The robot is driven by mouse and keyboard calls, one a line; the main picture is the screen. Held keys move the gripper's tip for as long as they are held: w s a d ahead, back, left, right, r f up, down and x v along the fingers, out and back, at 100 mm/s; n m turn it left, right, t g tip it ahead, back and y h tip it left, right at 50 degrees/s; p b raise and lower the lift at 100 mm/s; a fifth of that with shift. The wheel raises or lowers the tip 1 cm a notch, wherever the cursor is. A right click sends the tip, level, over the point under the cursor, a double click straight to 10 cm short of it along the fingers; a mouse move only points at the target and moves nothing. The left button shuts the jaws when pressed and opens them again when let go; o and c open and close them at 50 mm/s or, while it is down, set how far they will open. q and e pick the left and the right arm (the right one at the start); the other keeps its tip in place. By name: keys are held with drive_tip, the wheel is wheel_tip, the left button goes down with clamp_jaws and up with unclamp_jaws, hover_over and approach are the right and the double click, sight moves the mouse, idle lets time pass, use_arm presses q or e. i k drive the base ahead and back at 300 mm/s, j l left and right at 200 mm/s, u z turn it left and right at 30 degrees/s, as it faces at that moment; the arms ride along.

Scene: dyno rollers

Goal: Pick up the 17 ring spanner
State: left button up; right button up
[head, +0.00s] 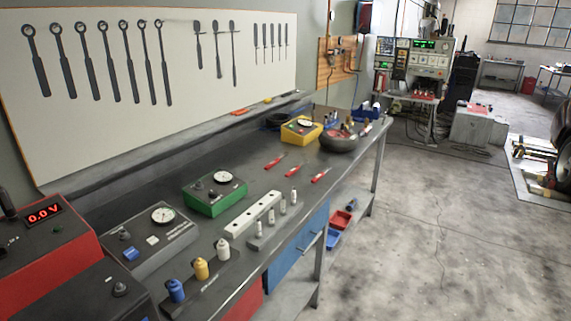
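Several dark ring-ended spanner shapes hang in a row on the white tool board (180,120), at the left of the head view. The leftmost is a large ring spanner shape (36,62), and the rightmost of the row is a slimmer one (164,63). No size marks are readable, so I cannot tell which one is the 17. I also cannot tell whether they are real tools or painted outlines. Neither of my grippers is in view.
The dark workbench (150,188) below the board holds a red meter box (45,255), a green gauge box (214,196), a yellow gauge box (301,130), red-handled tools (275,161) and small bottles (201,269). Open concrete floor (440,220) lies to the right.

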sight(295, 169)
drive_tip(key=i+l, duration=0.4)
drive_tip(key=i, duration=0.15)
drive_tip(key=i+l, duration=0.35)
drive_tip(key=i, duration=0.15)
